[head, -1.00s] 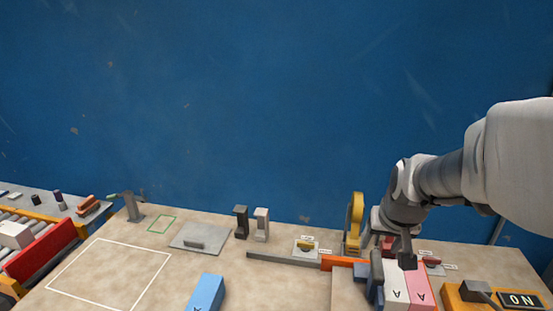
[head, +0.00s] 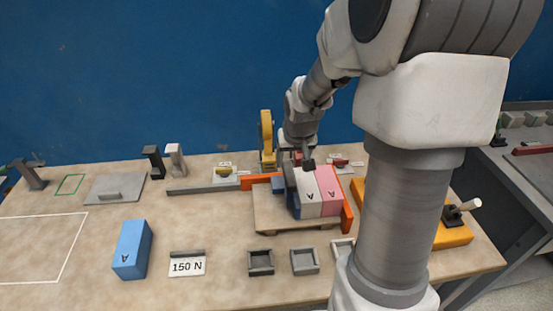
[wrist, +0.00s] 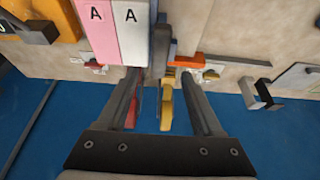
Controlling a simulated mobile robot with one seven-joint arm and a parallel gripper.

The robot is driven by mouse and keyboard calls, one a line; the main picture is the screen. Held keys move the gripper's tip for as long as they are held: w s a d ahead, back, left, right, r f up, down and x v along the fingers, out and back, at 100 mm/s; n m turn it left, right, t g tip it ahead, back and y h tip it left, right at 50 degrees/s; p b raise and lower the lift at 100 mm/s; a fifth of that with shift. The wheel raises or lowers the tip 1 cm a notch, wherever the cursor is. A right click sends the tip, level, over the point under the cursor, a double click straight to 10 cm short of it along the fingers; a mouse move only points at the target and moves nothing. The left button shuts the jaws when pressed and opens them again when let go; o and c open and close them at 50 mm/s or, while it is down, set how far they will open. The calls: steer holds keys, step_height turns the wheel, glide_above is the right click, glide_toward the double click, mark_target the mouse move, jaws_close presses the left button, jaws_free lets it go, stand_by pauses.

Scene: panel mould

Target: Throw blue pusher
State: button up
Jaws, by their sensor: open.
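A dark blue upright piece (head: 291,196), which may be the blue pusher, stands against the left side of the white panel (head: 312,203) marked A. In the wrist view a dark blue-grey piece (wrist: 158,45) lies beside the white panel (wrist: 130,38), just ahead of the fingers. My gripper (head: 304,161) is over the back edge of the panels, pointing down. In the wrist view my gripper (wrist: 160,75) is open, with nothing clearly held. A yellow upright part (wrist: 166,105) and a red part (wrist: 135,108) show between or behind the fingers. The gripper partly hides the pusher area.
A pink panel (head: 328,186) stands beside the white one on a wooden board (head: 265,220), with orange stops around. A light blue block (head: 132,248), a 150 N card (head: 187,265) and small trays (head: 260,262) lie in front. Bare table shows at left.

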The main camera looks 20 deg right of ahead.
mark_target(289, 173)
steer(key=x, duration=0.8)
steer(key=shift+w+f+b, duration=0.1)
steer(key=shift+b, duration=0.3)
jaws_close()
stand_by(1.0)
